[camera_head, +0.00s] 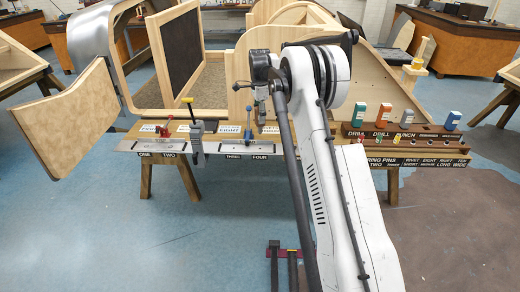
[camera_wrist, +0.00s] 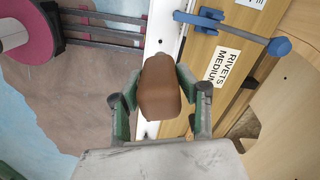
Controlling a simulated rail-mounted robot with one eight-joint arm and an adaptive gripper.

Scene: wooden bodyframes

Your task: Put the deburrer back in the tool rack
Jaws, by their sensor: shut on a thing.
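My gripper (camera_wrist: 158,84) is shut on a brown, block-like handle (camera_wrist: 160,100) in the wrist view. It is likely the deburrer; its lower end is hidden. In the head view my gripper (camera_head: 262,92) hangs over the bench's middle, just left of my arm, and the held tool cannot be made out. The tool rack (camera_head: 420,146) is a dark labelled strip on the bench's right side, well right of my gripper. The place above the deburrer label, left of the blue tool (camera_head: 452,120), looks empty.
A blue-handled clamp (camera_wrist: 278,46) and a rivets label (camera_wrist: 222,66) lie close to the held tool. Wooden frames (camera_head: 185,65) rise behind. My arm hides the bench's middle.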

